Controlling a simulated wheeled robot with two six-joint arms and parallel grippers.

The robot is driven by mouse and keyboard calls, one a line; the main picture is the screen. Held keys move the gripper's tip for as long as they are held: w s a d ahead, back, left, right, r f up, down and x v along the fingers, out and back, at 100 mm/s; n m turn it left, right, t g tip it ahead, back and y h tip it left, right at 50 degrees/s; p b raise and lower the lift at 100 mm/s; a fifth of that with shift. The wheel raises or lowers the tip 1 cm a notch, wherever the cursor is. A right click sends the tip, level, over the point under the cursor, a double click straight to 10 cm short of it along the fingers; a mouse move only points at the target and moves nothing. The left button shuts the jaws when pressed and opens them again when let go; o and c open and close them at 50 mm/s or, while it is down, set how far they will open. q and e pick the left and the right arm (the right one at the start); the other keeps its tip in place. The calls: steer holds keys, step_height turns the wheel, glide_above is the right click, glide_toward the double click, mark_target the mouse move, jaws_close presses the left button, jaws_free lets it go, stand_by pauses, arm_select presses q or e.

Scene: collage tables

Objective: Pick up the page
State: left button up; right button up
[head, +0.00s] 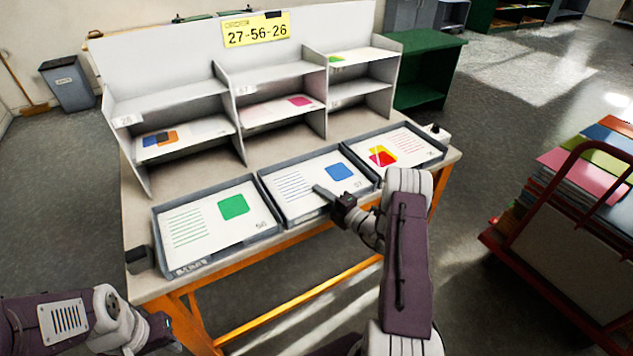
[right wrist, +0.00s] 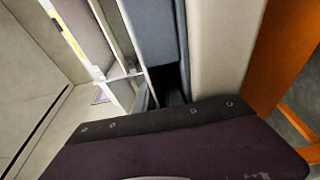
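Three shallow grey trays stand in a row on the table, each with a white printed page. The left page (head: 200,226) has a green square, the middle page (head: 300,184) a blue square, and the right page (head: 405,144) red and yellow shapes. My right gripper (head: 322,192) is over the front part of the middle tray (head: 277,221); whether it touches the page, or is open or shut, I cannot tell. The right wrist view shows grey and beige edges close up, but no clear fingers. My left gripper (head: 162,332) is low at the lower left, away from the table, its fingers unclear.
A white shelf rack (head: 175,103) with pages in some compartments stands behind the trays. A yellow order sign (head: 256,30) above it reads 27-56-26. A red cart (head: 560,240) with coloured stacks is at the right. A grey bin (head: 68,84) stands at the back left.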

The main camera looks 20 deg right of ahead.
jaws_close()
